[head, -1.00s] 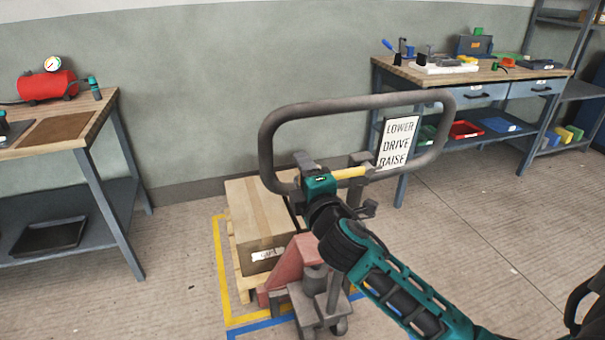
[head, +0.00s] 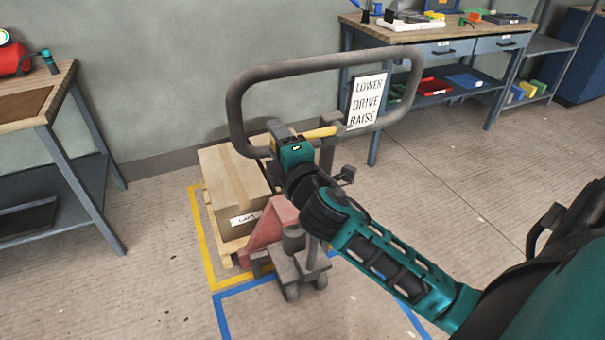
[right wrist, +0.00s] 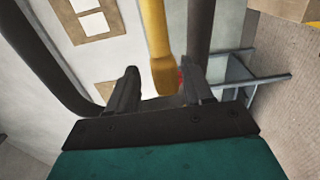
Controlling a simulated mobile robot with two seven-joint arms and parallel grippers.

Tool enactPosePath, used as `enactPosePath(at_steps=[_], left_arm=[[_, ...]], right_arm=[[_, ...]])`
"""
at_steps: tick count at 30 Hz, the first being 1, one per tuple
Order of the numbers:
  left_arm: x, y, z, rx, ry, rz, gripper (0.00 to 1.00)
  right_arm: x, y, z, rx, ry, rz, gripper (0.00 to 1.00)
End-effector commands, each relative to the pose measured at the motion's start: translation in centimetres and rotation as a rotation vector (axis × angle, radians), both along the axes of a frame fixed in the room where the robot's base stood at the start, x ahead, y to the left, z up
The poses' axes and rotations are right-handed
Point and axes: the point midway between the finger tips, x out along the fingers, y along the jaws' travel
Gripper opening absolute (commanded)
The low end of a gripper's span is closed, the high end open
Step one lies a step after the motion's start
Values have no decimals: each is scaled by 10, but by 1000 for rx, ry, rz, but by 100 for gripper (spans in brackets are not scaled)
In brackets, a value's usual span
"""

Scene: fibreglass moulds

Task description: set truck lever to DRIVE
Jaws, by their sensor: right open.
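The yellow lever (head: 320,132) sits at the lower part of the pallet truck's grey handle loop (head: 236,112). A white sign (head: 366,101) reading LOWER, DRIVE, RAISE is beside it; in the head view the lever is level with about the RAISE line. My right gripper (head: 279,136) is at the lever's left end. In the right wrist view the lever (right wrist: 158,45) reaches between the two black fingers of the open gripper (right wrist: 160,88), with gaps on both sides. The exact lever setting is hard to tell. My left gripper is not in view.
The red pallet truck (head: 268,226) stands by a carton (head: 232,182) on a pallet, inside yellow and blue floor lines. A workbench (head: 425,42) is at the back right, another table (head: 40,106) at the left. The floor at right is clear.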

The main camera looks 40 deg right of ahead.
Motion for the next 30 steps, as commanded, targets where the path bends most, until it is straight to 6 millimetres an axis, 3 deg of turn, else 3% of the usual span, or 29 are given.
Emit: enactPosePath(at_steps=[30], left_arm=[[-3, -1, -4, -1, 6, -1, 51]], right_arm=[[-70, 15, 1, -1, -4, -1, 51]])
